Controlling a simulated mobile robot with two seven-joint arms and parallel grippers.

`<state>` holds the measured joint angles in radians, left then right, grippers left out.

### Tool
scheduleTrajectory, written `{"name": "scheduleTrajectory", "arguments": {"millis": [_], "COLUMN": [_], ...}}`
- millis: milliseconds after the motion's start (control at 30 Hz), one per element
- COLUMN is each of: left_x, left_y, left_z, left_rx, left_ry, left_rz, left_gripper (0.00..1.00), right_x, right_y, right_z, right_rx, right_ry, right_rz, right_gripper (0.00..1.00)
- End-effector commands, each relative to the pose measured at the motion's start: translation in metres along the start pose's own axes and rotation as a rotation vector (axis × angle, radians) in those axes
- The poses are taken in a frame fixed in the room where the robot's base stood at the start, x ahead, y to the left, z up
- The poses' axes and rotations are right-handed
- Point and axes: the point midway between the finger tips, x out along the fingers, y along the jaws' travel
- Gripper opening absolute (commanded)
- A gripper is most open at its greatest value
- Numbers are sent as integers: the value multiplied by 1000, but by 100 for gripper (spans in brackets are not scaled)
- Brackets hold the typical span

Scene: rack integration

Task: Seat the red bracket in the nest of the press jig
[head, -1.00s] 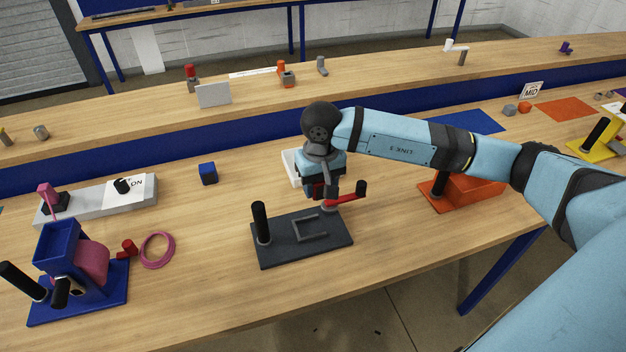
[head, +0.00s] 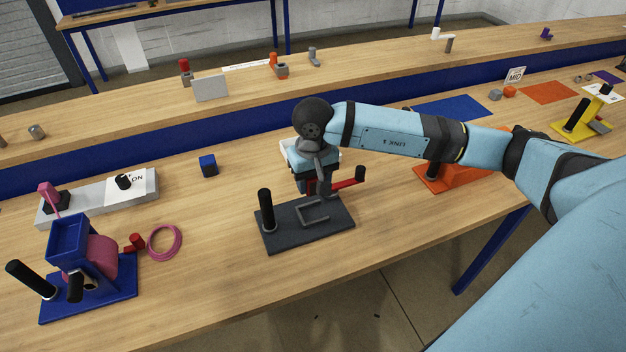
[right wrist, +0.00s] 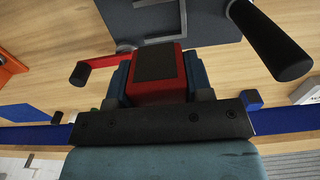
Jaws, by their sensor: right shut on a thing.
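The red bracket (head: 309,188) is between the fingers of my right gripper (head: 314,182). In the right wrist view the bracket (right wrist: 172,97) is a red block with a dark face, clasped by the right gripper's blue fingers (right wrist: 157,80). The press jig (head: 285,238) is a dark grey plate with a black upright handle at its left and a red lever (head: 345,184) with a black knob at its right. Its nest (head: 312,218), a raised grey frame, lies just in front of and below the gripper. The bracket's lower end is partly hidden. My left gripper is out of view.
A blue press jig (head: 70,245) and a pink ring (head: 164,242) are at the left. A blue cube (head: 208,165) stands behind, left of the jig. An orange jig (head: 430,183) sits right, behind my arm. The table in front of the grey jig is clear.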

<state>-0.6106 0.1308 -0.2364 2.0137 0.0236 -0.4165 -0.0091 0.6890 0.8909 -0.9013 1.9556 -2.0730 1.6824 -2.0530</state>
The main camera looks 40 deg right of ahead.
Motion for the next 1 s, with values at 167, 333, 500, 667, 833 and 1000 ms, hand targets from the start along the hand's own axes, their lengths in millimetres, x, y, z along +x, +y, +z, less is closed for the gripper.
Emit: {"name": "scheduleTrajectory", "arguments": {"millis": [167, 333, 500, 667, 833, 1000], "left_x": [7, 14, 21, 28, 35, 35], "left_y": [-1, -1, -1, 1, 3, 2], "left_z": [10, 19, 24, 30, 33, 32], "left_rx": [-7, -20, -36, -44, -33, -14], "left_ry": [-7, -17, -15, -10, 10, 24], "left_rz": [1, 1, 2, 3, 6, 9], "left_gripper": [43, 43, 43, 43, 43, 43], "right_x": [8, 23, 41, 56, 73, 80], "right_y": [0, 0, 0, 0, 0, 0], "right_z": [0, 0, 0, 0, 0, 0], "right_rx": [0, 1, 1, 1, 1, 0], "right_ry": [0, 0, 0, 1, 1, 0], "right_rz": [0, 0, 1, 0, 0, 0], "right_gripper": [22, 22, 22, 22, 22, 22]}}
